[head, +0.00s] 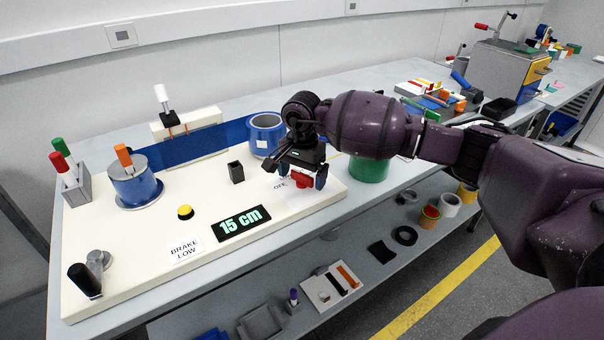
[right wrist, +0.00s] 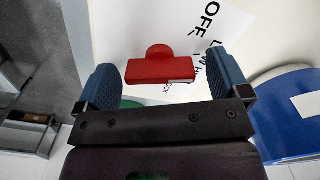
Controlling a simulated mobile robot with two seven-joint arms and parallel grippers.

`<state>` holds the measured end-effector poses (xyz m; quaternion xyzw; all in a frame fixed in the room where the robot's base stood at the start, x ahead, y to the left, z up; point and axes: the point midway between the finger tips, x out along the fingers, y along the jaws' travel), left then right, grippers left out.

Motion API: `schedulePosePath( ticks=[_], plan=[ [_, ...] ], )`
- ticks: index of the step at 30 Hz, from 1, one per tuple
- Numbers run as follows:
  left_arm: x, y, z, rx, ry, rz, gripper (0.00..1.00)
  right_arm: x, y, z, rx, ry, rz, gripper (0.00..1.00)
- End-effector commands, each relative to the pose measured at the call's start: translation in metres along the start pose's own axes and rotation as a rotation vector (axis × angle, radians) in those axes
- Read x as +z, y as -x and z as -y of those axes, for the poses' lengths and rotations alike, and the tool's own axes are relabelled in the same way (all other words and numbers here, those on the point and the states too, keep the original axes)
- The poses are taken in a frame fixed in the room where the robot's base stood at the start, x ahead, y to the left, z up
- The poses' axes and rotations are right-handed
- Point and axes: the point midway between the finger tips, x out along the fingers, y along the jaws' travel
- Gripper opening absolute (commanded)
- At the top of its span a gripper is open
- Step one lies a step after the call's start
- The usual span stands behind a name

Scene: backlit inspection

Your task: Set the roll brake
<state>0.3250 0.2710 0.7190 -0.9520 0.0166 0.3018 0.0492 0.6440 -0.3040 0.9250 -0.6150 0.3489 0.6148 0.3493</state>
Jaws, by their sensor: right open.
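The red brake lever (right wrist: 160,70), a bar with a round knob, sits on a white dial card (right wrist: 205,25) printed with OFF and LOW and further partly hidden words. In the head view the red lever (head: 302,182) shows just under my right gripper (head: 300,176). My right gripper is open, its blue fingers (right wrist: 165,77) on either side of the red bar with a gap at each side. A white sign (head: 184,249) reads BRAKE LOW. My left gripper is not in view.
A blue web (head: 195,144) runs between a blue roll (head: 134,184) at the left and another blue roll (head: 264,136). A yellow button (head: 185,212) and a small black holder (head: 236,172) stand on the cream board (head: 135,285).

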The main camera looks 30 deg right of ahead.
Motion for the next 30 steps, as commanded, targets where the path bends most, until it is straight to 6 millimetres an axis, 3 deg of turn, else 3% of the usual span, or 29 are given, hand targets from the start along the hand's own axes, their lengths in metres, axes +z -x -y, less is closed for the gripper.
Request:
schedulePosePath(
  ticks=[2, 11, 20, 30],
  plan=[
    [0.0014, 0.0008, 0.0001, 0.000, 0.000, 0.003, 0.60, 0.0000, 0.0000, 0.0000, 0.000, 0.000, 0.000, 0.91],
    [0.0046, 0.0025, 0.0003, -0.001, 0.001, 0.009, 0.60, 0.0000, 0.0001, -0.0001, 0.000, 0.000, 0.000, 0.45],
    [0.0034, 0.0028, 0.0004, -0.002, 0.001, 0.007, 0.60, -0.0002, 0.0008, -0.0001, 0.000, -0.039, -0.001, 0.45],
    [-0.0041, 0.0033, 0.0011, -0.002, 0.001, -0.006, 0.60, -0.0003, 0.0020, -0.0002, -0.001, -0.262, -0.001, 0.45]
  ],
)
